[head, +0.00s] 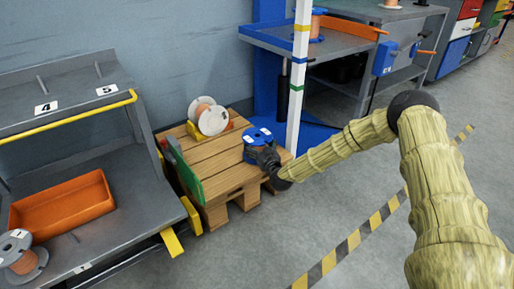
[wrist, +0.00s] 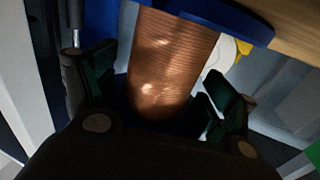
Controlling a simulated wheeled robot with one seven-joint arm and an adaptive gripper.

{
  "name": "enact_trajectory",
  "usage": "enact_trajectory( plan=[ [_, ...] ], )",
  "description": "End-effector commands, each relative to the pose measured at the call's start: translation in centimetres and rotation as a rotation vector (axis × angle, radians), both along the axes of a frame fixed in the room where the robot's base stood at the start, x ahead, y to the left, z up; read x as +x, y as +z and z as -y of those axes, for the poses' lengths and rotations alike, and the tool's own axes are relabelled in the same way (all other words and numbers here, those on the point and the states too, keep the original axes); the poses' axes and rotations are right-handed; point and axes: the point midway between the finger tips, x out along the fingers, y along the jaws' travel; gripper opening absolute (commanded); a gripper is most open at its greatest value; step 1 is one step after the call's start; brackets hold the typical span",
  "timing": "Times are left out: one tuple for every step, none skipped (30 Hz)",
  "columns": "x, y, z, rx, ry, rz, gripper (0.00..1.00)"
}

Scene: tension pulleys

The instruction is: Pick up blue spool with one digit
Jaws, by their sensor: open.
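A blue spool (head: 258,134) stands on the wooden pallet, with its blue top flange facing up. Marks on the flange are too small to read. In the wrist view its copper winding (wrist: 172,62) and blue flange (wrist: 225,14) show close up. My gripper (head: 268,158) is at the spool's near side. In the wrist view my gripper (wrist: 160,92) is open, with one finger on each side of the copper winding. I cannot tell whether the fingers touch it. Another blue-flanged copper spool (head: 316,26) stands on the back table.
The pallet (head: 228,178) also holds a white spool (head: 210,119) in a yellow holder and a green panel (head: 185,170).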

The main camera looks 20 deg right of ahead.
Motion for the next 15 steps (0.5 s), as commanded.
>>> enact_trajectory(
  plan=[
    [-0.01, 0.0, -0.02, 0.0, 0.0, 0.0, 0.79],
    [-0.01, -0.01, -0.02, 0.0, 0.0, 0.0, 0.74],
    [-0.01, -0.01, -0.02, 0.0, 0.0, 0.0, 0.67],
    [-0.02, -0.02, -0.02, 0.0, 0.0, 0.0, 0.61],
    [-0.02, -0.02, -0.03, 0.0, 0.0, 0.0, 0.56],
    [-0.02, -0.03, -0.03, 0.0, 0.0, 0.0, 0.48],
    [-0.02, -0.03, -0.03, 0.0, 0.0, 0.0, 0.43],
    [-0.02, -0.03, -0.03, 0.0, 0.0, 0.0, 0.37],
    [-0.02, -0.03, -0.03, 0.0, 0.0, 0.0, 0.3],
    [-0.03, -0.04, -0.03, 0.0, 0.0, -0.001, 0.25],
    [-0.03, -0.04, -0.03, 0.0, 0.0, -0.001, 0.19],
    [0.03, 0.11, -0.04, 0.0, 0.0, 0.002, 0.17],
    [0.03, 0.11, -0.03, 0.0, 0.0, 0.002, 0.17],
    [0.02, 0.11, -0.04, 0.0, 0.0, 0.002, 0.17],
    [0.02, 0.1, -0.04, 0.0, 0.0, 0.002, 0.17]
  ],
)
